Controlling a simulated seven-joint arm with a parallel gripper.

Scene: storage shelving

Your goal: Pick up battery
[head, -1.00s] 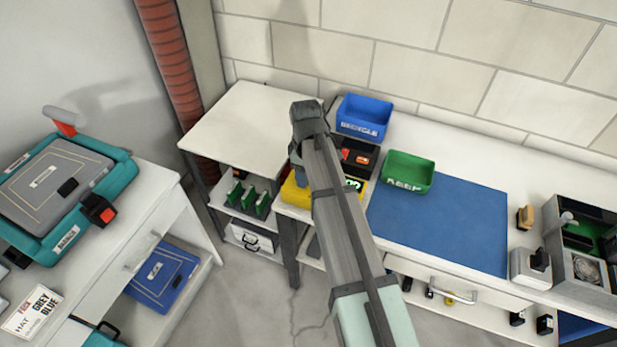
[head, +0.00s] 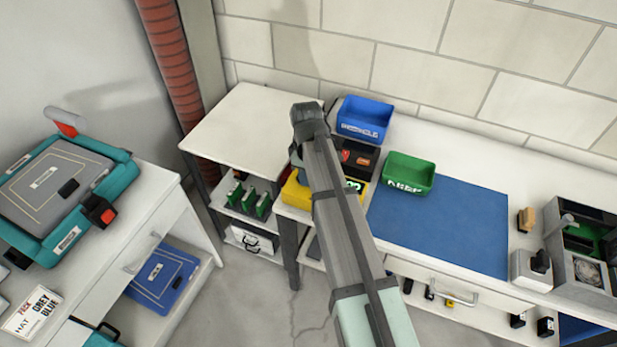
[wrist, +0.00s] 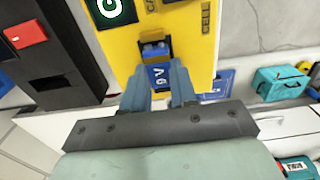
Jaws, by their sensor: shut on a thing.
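In the wrist view, a blue battery (wrist: 158,76) marked "9 V" sits between the two blue-grey fingers of my gripper (wrist: 159,88), which is shut on it. The battery is at the edge of a yellow unit (wrist: 181,30) with "CELL" lettering and a lit green sign. Whether it still touches the unit is unclear. Another small blue piece (wrist: 154,49) shows in the unit's dark slot, just beyond the battery. In the head view, the yellow unit (head: 295,193) shows beside my arm, which hides the battery and the fingertips.
A black unit (wrist: 62,50) with a red part stands left of the yellow one in the wrist view. In the head view, a blue bin (head: 364,119) and a green bin (head: 408,174) stand nearby. A blue mat (head: 440,225) lies clear on the bench.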

